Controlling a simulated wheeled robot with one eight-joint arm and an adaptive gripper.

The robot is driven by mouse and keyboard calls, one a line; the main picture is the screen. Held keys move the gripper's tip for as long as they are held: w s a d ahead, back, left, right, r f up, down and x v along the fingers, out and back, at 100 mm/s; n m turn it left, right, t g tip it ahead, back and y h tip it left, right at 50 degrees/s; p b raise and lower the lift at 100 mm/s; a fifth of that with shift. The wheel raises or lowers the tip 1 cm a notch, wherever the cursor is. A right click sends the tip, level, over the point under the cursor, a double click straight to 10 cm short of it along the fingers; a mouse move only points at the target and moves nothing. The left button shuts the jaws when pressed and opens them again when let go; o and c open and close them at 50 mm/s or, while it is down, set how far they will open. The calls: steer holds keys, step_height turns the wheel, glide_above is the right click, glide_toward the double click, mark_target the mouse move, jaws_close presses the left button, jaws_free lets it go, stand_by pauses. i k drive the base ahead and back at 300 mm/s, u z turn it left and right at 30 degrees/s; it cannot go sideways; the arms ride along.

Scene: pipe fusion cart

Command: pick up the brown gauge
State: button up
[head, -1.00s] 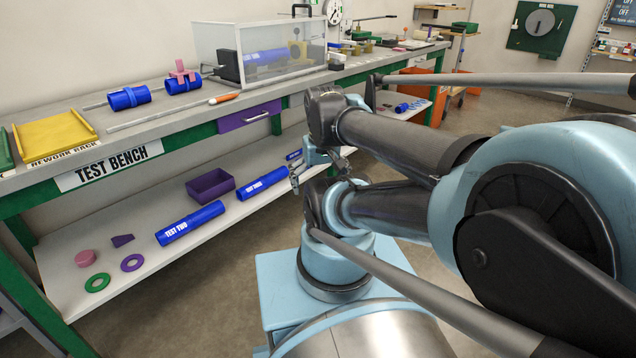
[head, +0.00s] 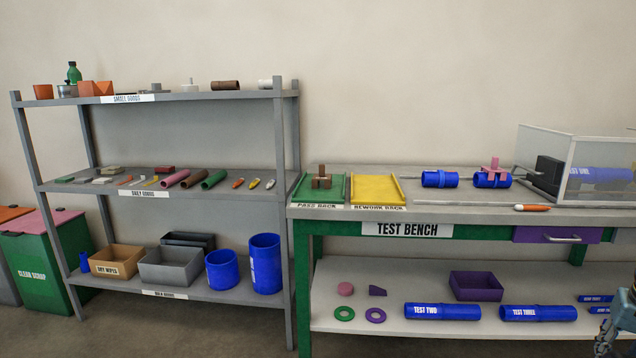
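The brown gauge (head: 321,182), a small blocky piece with an upright stem, sits on the green pass rack tray (head: 333,190) at the left end of the test bench. A similar pink piece (head: 493,166) sits on a blue pipe further right. My gripper (head: 604,343) shows only partly at the lower right edge, low in front of the bench and far from the brown gauge. Its fingers are too small and cut off to tell whether they are open or shut.
The yellow rework rack (head: 378,190) is beside the green tray. A clear-walled box (head: 600,165) stands on the bench at right. A grey shelf unit (head: 290,200) with tubes and bins stands left of the bench. A green scrap bin (head: 40,265) is at far left.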

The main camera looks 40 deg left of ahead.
mark_target(321, 176)
steer(key=u, duration=1.8)
